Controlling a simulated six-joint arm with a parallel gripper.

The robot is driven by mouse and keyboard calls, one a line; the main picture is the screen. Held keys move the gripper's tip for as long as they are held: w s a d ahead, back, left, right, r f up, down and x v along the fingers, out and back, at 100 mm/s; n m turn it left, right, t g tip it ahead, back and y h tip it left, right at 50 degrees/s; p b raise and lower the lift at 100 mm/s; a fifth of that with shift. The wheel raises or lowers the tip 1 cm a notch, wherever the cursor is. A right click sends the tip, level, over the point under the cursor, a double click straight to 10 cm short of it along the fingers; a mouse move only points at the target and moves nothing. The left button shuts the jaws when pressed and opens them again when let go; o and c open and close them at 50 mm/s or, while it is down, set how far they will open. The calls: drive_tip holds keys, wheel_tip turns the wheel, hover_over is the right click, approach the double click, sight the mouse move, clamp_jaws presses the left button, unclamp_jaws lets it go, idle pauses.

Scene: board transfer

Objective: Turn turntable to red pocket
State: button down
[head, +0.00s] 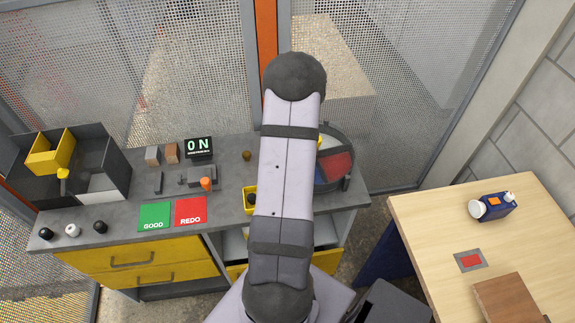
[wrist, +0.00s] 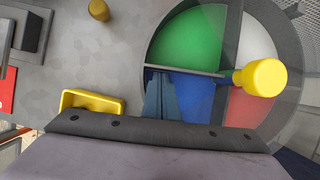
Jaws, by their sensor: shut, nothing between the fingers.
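The turntable (wrist: 151,42) is a round grey-rimmed disc with green (wrist: 188,40), white (wrist: 258,45), blue (wrist: 195,97) and red (wrist: 250,110) pockets split by thin walls. In the wrist view red is at the lower right. A yellow round knob (wrist: 265,77) stands over the white-red side. In the head view the red pocket (head: 337,165) shows right of my arm, which hides part of the disc. My gripper (wrist: 159,76) is shut and empty, its slim fingertips over the left part of the blue pocket, near a dividing wall. Their height above it is unclear.
A yellow bin (wrist: 92,103) lies left of the turntable, and a small brown-yellow knob (wrist: 99,10) beyond it. The bench also holds green GOOD (head: 155,216) and REDO (head: 191,210) pads, and a dark tray (head: 104,160). A wooden table (head: 430,225) stands at right.

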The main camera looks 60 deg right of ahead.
drive_tip(key=shift+w, duration=0.1)
idle(0.3)
